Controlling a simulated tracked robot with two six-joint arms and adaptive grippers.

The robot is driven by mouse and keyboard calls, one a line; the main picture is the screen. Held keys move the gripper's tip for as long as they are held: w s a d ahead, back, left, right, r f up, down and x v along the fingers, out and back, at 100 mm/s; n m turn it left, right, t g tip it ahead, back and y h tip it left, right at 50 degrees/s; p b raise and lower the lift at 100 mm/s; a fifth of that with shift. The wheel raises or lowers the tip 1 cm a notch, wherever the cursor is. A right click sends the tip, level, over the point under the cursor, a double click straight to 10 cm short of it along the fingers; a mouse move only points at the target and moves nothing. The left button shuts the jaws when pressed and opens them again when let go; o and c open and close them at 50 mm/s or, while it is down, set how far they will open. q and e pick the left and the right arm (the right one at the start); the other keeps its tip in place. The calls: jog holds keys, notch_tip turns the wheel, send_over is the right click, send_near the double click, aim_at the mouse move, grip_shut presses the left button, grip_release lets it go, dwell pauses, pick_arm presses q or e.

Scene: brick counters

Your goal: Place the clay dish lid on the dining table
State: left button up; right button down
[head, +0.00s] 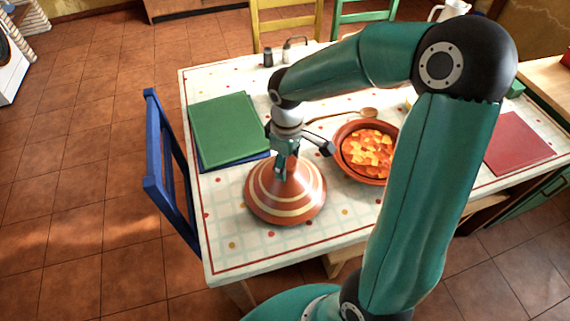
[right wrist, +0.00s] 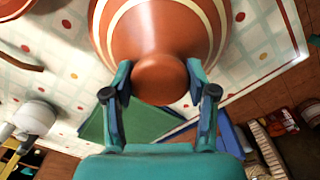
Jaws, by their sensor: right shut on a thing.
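The clay dish lid (head: 286,196) is a brown cone with cream rings, upright at the near left part of the dining table (head: 235,245). I cannot tell whether its rim touches the tabletop. My right gripper (head: 285,160) comes down from above and is shut on the lid's top knob. In the right wrist view the lid (right wrist: 160,30) fills the upper middle, with its round knob between the fingers of the gripper (right wrist: 160,88). The clay dish (head: 368,153), open and full of orange and red stew, stands to the right of the lid. My left gripper is not in view.
A wooden spoon (head: 345,114) and shakers (head: 268,57) are further back. A blue chair (head: 168,170) stands at the left edge. The table's near left corner is clear.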

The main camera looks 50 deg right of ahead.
jog(key=shift+f, duration=0.15)
jog(key=shift+c, duration=1.7)
grip_release()
jog(key=shift+f, duration=0.1)
notch_tip(320, 180, up, 12)
jog(key=shift+p, duration=0.4)
